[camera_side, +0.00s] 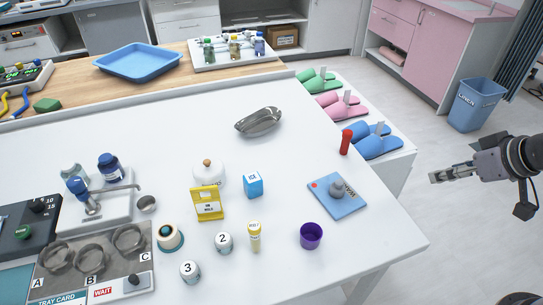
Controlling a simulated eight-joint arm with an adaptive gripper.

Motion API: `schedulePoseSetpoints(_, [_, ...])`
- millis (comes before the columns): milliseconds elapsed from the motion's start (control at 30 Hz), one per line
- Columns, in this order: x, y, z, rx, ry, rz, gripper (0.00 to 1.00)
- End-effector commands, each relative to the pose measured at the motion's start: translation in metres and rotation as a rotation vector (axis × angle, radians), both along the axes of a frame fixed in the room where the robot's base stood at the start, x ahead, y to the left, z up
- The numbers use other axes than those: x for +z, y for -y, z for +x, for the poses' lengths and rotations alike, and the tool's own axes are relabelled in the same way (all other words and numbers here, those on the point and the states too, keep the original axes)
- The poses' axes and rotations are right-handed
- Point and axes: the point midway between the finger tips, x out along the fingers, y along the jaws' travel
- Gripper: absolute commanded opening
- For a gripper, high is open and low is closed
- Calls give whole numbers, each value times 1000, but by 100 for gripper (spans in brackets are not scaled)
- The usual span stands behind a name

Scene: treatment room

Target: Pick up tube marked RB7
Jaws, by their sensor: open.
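No marking RB7 can be read at this size. A small upright tube with a yellow cap and a pale label (255,238) stands on the white table near the front; its print is too small to read. A red upright cylinder (345,142) stands near the table's right edge; I see no readable mark on it. My gripper (435,178) is at the right, off the table's edge and apart from both, pointing left. It is open and nothing shows between its fingers.
A blue pad (338,196) with a grey knob, a purple cup (311,236) and a blue box (253,184) stand near the yellow-capped tube. White jars marked 2 (223,243) and 3 (190,272) are left of it. A metal dish (258,121) lies farther back, with clear tabletop around it.

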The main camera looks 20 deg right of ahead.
Motion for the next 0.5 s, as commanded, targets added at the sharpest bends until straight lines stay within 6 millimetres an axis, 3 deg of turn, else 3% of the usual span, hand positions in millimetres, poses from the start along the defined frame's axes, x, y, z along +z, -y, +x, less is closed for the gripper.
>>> schedulePoseSetpoints(333, [1,-1,1,5,-3,0,49])
schedulePoseSetpoints(500, [12,-19,14,49,-42,5,49])
